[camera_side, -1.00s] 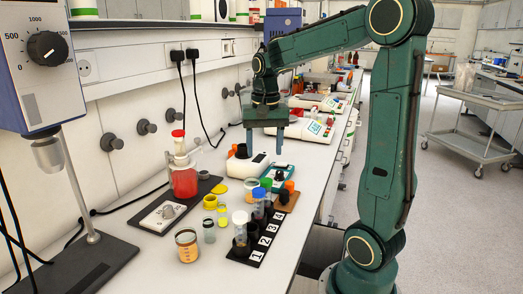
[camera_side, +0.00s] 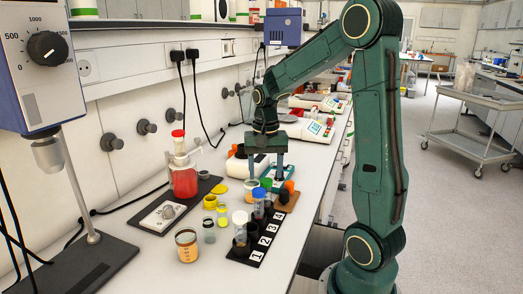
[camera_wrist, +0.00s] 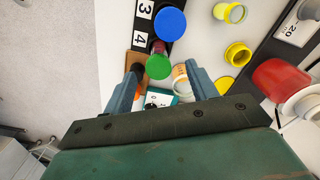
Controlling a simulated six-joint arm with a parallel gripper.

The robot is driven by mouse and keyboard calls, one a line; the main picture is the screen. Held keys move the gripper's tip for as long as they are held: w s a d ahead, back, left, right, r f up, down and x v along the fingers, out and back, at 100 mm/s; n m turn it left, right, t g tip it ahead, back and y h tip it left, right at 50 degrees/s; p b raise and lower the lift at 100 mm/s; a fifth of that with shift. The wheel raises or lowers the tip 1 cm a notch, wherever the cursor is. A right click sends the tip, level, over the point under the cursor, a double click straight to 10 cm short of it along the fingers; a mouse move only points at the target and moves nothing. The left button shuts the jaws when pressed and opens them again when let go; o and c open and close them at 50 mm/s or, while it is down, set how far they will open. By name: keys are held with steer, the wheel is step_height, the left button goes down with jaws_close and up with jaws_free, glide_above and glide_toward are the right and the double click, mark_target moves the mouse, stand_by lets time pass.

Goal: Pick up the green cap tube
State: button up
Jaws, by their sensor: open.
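The green cap tube shows its round green cap (camera_wrist: 158,67) in the wrist view, between my fingers and slightly nearer the left one. In the side view the green cap (camera_side: 266,183) is at the far end of the black numbered rack (camera_side: 241,252). In the wrist view the cap is beside label 4. My gripper (camera_side: 267,176) points down above it, open and empty. Its fingers also show in the wrist view (camera_wrist: 164,70), apart from each other. I cannot tell the exact height gap between fingertips and cap.
A blue cap tube (camera_side: 258,194) stands close beside the green one, with a white cap tube (camera_side: 240,222) nearer the camera. A jar (camera_side: 187,247), yellow cap pieces (camera_side: 210,202) and a red flask (camera_side: 184,181) stand left. The bench's front corner is clear.

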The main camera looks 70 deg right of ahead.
mark_target(266, 180)
steer(key=shift+f, duration=0.75)
steer(key=shift+d+f, duration=0.15)
steer(key=shift+f, duration=1.15)
steer(key=shift+d+f, duration=0.1)
steer(key=shift+f, duration=1.2)
steer(key=c, duration=1.1)
steer(key=shift+r, duration=0.15)
step_height(266, 180, up, 20)
steer(key=shift+f, duration=0.1)
steer(key=shift+d, duration=0.1)
